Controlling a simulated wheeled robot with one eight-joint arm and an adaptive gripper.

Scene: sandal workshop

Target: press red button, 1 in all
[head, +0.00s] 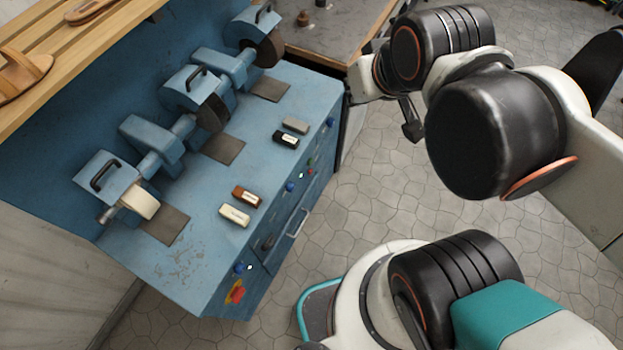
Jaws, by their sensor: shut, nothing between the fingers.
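A red button (237,291) with a yellow backing sits low on the near end of the blue machine's front face. It looks like a mushroom-shaped stop button. My gripper (411,130) shows as a dark, small shape below my arm's wrist, right of the machine's far end. It is shut and holds nothing. It is well apart from the red button, in the picture far up and to the right of it. Part of the gripper is hidden by my own arm.
The blue grinding machine (185,275) carries several wheels and blocks, including a cream block (235,216). Blue knobs (239,268) and small coloured buttons line its front, above a drawer handle (298,223). A wooden shelf (75,60) holds sandals. Tiled floor (370,200) is clear in front.

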